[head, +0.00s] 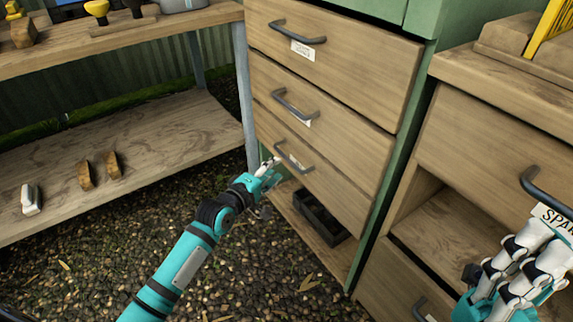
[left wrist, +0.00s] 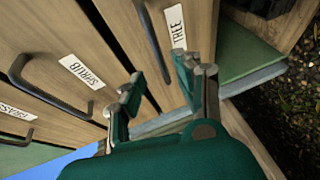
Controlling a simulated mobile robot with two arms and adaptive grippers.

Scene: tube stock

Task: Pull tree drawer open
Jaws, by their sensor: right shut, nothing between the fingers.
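The tree drawer (head: 333,186) is the lowest of three wooden drawers in the green cabinet and looks flush with the front. Its dark bar handle (head: 293,157) is partly covered by my left gripper (head: 272,167). In the left wrist view, the label "TREE" (left wrist: 176,28) sits beside the handle (left wrist: 152,38). My left gripper (left wrist: 160,84) is open there, with the handle's near end between its spread fingers; I cannot tell whether they touch. My right gripper (head: 530,243) is shut and empty, in front of the right-hand cabinet.
The "SHRUB" drawer (left wrist: 75,88) lies directly above. A black tray (head: 318,216) stands in the open space below the tree drawer. A wooden shelf unit (head: 150,125) stands to the left. The right-hand cabinet (head: 490,130) has an open compartment. Gravel ground in front is clear.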

